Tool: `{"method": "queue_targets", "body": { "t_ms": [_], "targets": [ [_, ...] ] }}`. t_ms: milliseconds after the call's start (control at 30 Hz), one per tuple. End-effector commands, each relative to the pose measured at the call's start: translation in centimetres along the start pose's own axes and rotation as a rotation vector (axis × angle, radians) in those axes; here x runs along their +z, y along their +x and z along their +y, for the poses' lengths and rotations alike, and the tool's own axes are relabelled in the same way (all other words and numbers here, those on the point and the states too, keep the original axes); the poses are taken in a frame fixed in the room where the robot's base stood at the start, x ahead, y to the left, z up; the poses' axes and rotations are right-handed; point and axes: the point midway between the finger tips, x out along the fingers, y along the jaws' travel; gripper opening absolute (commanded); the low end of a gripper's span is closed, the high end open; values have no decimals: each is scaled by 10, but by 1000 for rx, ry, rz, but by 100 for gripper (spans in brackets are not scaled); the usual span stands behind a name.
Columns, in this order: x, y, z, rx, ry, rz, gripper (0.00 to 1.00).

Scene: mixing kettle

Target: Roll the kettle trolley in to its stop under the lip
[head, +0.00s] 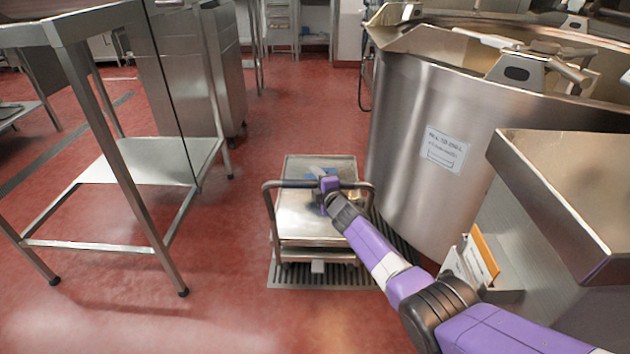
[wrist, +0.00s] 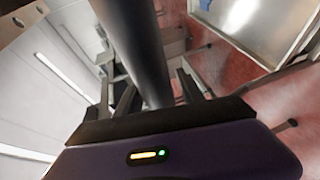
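The low steel trolley (head: 300,212) stands on the red floor in the middle of the head view, left of the big steel kettle (head: 400,140). Its dark push handle (head: 285,184) runs across the near end. My gripper (head: 328,186) is at the handle's middle. In the wrist view the dark handle bar (wrist: 143,45) runs between the two fingers of my gripper (wrist: 157,92); I cannot tell whether they press on it. The kettle's pouring lip (head: 395,35) is at its upper left, beyond the trolley. I cannot make out the stop.
A floor grate (head: 285,276) lies under the trolley's near end and along the kettle's foot. A steel table (head: 155,160) stands to the left. A steel trough (head: 560,200) is at the right. Red floor is open beyond the trolley.

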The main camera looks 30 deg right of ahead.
Motion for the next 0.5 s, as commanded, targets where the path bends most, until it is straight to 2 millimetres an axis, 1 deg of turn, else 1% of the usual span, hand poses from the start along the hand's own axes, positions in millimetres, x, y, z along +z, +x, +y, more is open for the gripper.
{"method": "queue_targets", "body": {
  "t_ms": [333,500],
  "targets": [
    [-1,-2,0,0,0,1,49],
    [0,-13,2,-1,0,1,49]
  ]
}}
